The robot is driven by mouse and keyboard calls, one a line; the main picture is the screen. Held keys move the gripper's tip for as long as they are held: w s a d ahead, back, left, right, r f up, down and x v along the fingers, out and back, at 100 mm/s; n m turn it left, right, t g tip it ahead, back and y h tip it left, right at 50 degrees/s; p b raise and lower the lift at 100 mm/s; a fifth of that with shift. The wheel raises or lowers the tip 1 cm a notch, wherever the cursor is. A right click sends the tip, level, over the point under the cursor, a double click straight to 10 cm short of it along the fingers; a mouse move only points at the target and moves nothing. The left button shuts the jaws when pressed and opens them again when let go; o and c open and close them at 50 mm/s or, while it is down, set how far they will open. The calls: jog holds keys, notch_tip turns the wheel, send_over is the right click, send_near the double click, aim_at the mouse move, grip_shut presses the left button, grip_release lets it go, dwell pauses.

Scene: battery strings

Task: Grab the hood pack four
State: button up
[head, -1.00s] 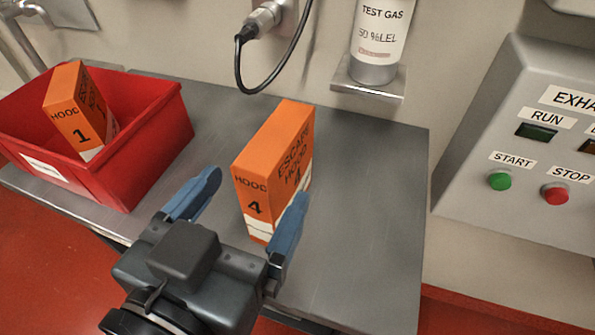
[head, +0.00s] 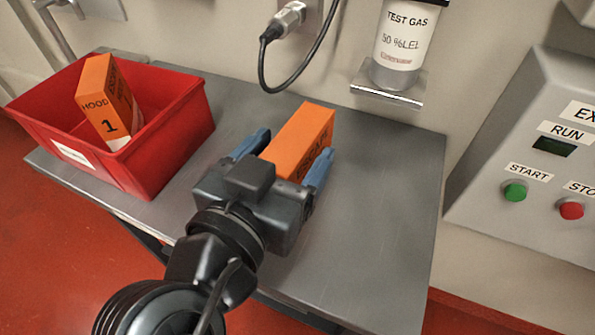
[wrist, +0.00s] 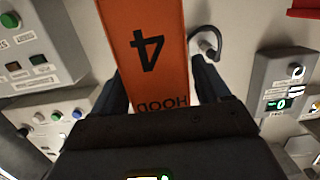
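The orange hood pack four (head: 303,137) stands on the grey bench; its lower front is hidden behind my gripper in the head view. In the wrist view its face with an upside-down 4 and "HOOD" (wrist: 147,50) fills the upper middle. My gripper (head: 286,158) is open, with one blue finger on each side of the pack. The fingers also show beside the pack in the wrist view (wrist: 160,85). They look as wide apart as before, and I cannot tell whether either one touches the pack.
A red bin (head: 165,135) at the left of the bench (head: 385,190) holds orange hood pack one (head: 105,100). A test gas cylinder (head: 403,45) sits on a wall bracket behind. A cable (head: 265,70) hangs from the wall. A control panel (head: 530,150) is at the right.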

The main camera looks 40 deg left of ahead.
grip_shut()
dwell(0.5)
